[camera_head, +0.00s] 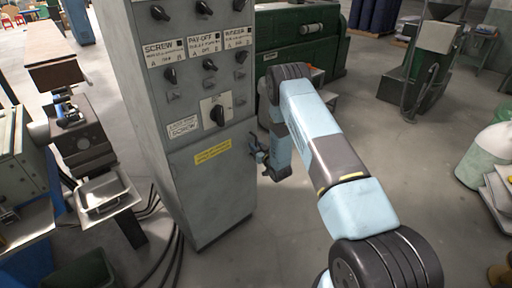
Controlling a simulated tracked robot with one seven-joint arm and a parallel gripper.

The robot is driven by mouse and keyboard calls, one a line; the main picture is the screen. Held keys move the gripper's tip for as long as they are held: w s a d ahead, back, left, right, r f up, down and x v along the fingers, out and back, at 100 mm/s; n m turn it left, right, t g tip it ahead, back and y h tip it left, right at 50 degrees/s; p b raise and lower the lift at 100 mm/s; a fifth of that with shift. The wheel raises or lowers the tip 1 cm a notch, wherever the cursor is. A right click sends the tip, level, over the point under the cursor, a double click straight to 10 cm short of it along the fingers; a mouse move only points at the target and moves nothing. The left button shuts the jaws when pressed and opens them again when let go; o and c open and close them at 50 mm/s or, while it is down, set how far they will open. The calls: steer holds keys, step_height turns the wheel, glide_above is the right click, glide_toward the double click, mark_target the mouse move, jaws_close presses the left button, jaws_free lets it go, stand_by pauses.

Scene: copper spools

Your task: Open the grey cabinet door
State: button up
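The grey cabinet (188,190) stands upright in the left middle of the head view. Its front carries several black knobs, printed labels and a yellow label (213,152). The larger black rotary handle (217,114) sits on a pale plate on the front, above the yellow label. The front face looks closed, with no gap that I can see. My gripper (259,157) is beside the cabinet's right edge, at about the height of the yellow label. Its fingers are small and dark here and appear apart from the handle. I cannot tell whether they are spread or shut.
A green machine (297,38) stands behind the cabinet. A workbench with a metal tray (106,196) is at left, and black cables (152,205) run on the floor beside the cabinet. A whitish-green container (484,157) is at far right.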

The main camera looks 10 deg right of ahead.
steer(key=shift+c, duration=0.5)
jaws_close()
